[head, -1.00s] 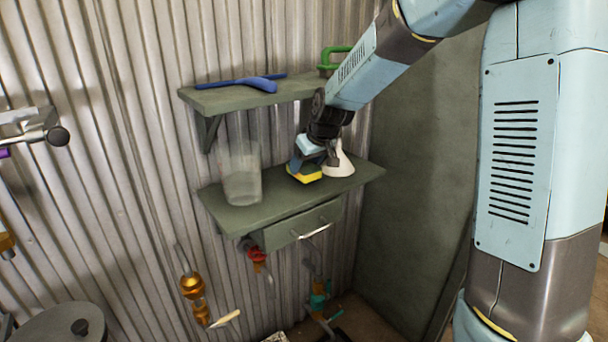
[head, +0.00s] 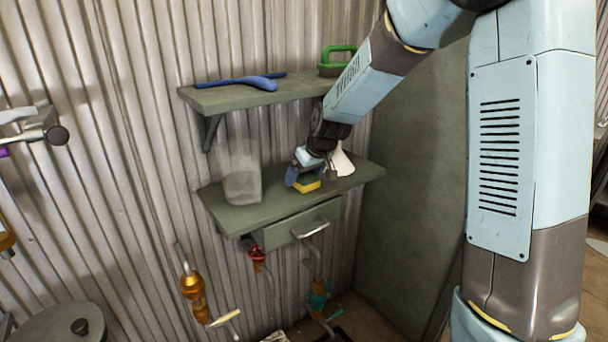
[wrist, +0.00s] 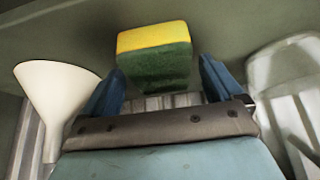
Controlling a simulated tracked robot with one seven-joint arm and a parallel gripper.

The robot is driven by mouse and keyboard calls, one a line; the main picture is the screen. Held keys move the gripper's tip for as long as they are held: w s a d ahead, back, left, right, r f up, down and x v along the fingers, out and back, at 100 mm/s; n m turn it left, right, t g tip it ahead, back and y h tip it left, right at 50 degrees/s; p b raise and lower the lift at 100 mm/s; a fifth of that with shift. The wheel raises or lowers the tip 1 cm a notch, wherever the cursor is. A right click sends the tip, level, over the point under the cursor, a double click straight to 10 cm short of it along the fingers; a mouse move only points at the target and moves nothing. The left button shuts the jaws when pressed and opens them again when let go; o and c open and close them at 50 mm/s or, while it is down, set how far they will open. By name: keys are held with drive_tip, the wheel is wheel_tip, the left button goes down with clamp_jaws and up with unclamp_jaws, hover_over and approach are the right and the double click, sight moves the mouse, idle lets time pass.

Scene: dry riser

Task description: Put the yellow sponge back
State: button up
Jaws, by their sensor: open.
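The yellow sponge (head: 307,187) with its dark green side lies on the lower grey shelf (head: 238,217), partly hidden by my gripper in the head view. In the wrist view the sponge (wrist: 155,52) shows a yellow face and a green face, ahead of my palm. My gripper (head: 303,178) is low over the shelf at the sponge. Its two blue fingers (wrist: 162,75) stand apart, one on each side of the sponge's near part, with a visible gap on each side.
A white funnel (head: 343,161) stands close to the right of my gripper. A clear container (head: 242,183) stands on the left of the lower shelf. The upper shelf (head: 225,100) above holds a blue tool (head: 255,83) and a green-handled item (head: 337,60).

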drive_tip(key=shift+r, duration=0.1)
drive_tip(key=v, duration=1.2)
drive_tip(key=s+d+r+m+h, duration=0.1)
drive_tip(key=s+d+m, duration=0.1)
drive_tip(key=s+d, duration=0.4)
drive_tip(key=s+d+r+m+h, duration=0.1)
drive_tip(key=s+d, duration=0.4)
drive_tip(key=s, duration=0.8)
drive_tip(key=s+d+r+m+h, duration=0.1)
drive_tip(key=s+d+r+m, duration=0.1)
drive_tip(key=s+d, duration=0.4)
drive_tip(key=s+m, duration=0.1)
drive_tip(key=s, duration=0.3)
drive_tip(key=shift+d+r+m+t, duration=0.3)
drive_tip(key=shift+r+m+t, duration=0.05)
drive_tip(key=shift+m+t, duration=0.05)
